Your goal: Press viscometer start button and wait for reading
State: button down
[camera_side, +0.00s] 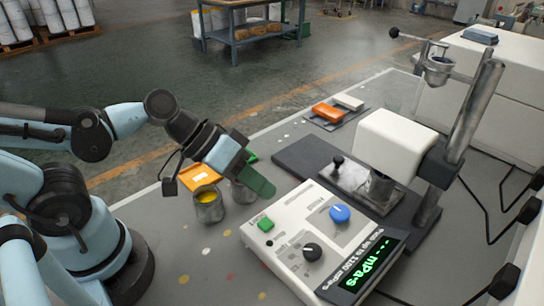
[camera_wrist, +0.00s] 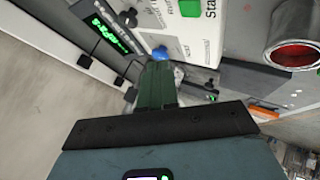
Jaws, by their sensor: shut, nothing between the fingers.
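The viscometer's white control box (camera_side: 290,262) lies on the grey bench. Its green start button (camera_side: 265,224) is at the near left corner, and shows in the wrist view (camera_wrist: 190,8) beside the word "Start". The box also has a blue knob (camera_side: 340,214) and a black knob (camera_side: 312,252). The dark display (camera_side: 362,267) shows green dashes and "mPa·s"; its smaller line is hard to read. My gripper (camera_side: 270,191) is shut and empty, with green fingers above the box's far left edge, apart from the button. The fingers also show in the wrist view (camera_wrist: 158,66).
The viscometer's white head (camera_side: 396,140) and metal post (camera_side: 474,110) stand right of my gripper. An orange block (camera_side: 328,112) lies farther back. Cables run along the right.

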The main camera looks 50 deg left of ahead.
aim_at(260, 221)
jog(key=shift+f, duration=2.7)
jog(key=shift+f, duration=0.15)
jog(key=shift+f, duration=0.3)
dwell(0.7)
jog(key=shift+r, duration=0.45)
jog(key=shift+r, duration=2.5)
jog(key=shift+a, duration=0.1)
